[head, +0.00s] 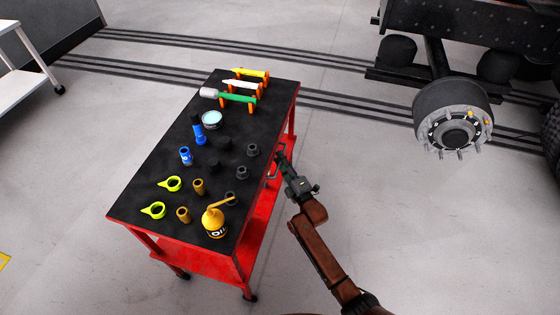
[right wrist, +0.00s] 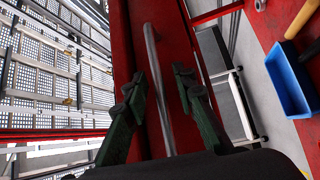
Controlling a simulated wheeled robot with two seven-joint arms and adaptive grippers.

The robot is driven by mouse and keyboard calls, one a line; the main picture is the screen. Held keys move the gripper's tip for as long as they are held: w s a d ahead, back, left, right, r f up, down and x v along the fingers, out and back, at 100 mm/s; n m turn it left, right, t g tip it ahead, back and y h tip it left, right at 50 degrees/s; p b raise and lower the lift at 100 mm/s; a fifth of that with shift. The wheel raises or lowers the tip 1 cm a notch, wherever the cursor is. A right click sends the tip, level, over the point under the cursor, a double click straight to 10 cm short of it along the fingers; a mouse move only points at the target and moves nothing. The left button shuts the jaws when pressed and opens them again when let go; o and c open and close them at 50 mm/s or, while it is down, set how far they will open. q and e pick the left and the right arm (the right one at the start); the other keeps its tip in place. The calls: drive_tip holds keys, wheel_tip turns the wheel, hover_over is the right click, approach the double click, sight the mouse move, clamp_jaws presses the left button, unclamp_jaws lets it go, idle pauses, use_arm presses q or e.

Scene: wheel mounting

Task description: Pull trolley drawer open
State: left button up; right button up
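The red trolley with a black top (head: 165,150) stands left of centre in the head view. My right gripper (head: 279,166) is at its right side, just below the top's edge. In the right wrist view, a grey metal bar handle (right wrist: 152,60) runs along the red drawer front (right wrist: 178,35). The two green fingers of my right gripper (right wrist: 157,80) are spread, one on each side of the bar, with gaps showing. Whether a finger touches the bar cannot be told. No drawer visibly sticks out. My left gripper is not in view.
The top holds several tools, sockets, nuts and a yellow oil can (head: 214,222). A blue bin (right wrist: 290,80) shows in the right wrist view. A wheel hub (head: 455,125) hangs at the upper right. The floor right of the trolley is clear apart from my arm.

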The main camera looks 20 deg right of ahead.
drive_tip(key=shift+c, duration=0.4)
clamp_jaws()
idle(0.4)
